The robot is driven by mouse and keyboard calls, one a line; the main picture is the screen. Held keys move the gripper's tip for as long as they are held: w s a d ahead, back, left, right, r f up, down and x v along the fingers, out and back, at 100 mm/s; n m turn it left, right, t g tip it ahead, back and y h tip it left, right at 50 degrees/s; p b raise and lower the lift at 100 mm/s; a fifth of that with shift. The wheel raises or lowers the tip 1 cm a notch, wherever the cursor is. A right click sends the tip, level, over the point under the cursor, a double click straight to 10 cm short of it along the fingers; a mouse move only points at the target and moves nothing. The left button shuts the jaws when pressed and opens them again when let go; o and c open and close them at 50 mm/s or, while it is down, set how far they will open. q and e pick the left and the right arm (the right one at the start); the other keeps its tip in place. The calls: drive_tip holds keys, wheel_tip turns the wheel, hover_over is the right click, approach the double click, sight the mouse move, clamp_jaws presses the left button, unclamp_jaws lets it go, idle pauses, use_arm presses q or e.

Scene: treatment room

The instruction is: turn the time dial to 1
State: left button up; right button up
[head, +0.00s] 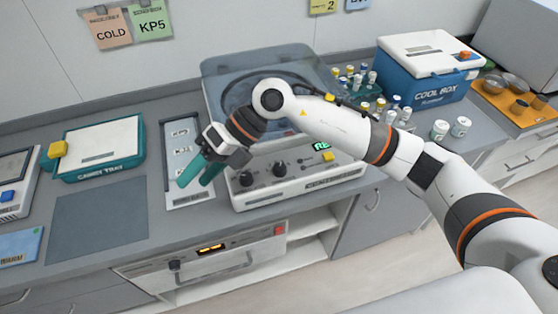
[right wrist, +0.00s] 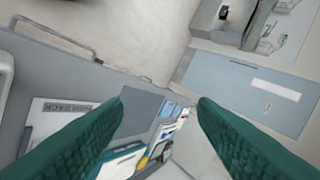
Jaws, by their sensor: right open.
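The centrifuge (head: 300,188), a pale machine with a clear lid, stands at the middle of the counter in the head view. Its front panel carries black dials, one at the left (head: 246,178) and one right of it (head: 278,169). I cannot read which is the time dial or where it points. A green display is partly hidden by my right arm. My right gripper (head: 194,183), with teal fingers, is open and empty, left of the dials and above a labelled white strip. Its open fingers also frame the right wrist view (right wrist: 160,104). My left gripper is not in view.
The labelled strip (head: 181,150) lies left of the centrifuge. A teal tray (head: 100,148) and a grey mat (head: 97,218) are farther left. Several vials, two white jars and a blue cool box (head: 425,85) stand right. An appliance with a red button (head: 210,250) is below the counter.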

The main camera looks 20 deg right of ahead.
drive_tip(key=w+d+f+t+h, duration=0.2)
drive_tip(key=w+d+h, duration=0.4)
drive_tip(key=d, duration=0.5)
drive_tip(key=r+m+h, duration=0.1)
drive_tip(key=m+h, duration=0.1)
drive_tip(key=h, duration=0.2)
hover_over(280, 167)
wheel_tip(280, 167, down, 10)
drive_tip(key=p, duration=0.3)
drive_tip(key=shift+w, duration=0.1)
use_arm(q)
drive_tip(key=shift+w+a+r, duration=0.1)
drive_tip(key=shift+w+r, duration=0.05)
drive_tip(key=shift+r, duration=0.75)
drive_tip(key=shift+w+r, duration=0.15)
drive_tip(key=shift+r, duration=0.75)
use_arm(e)
drive_tip(key=shift+f, duration=0.65)
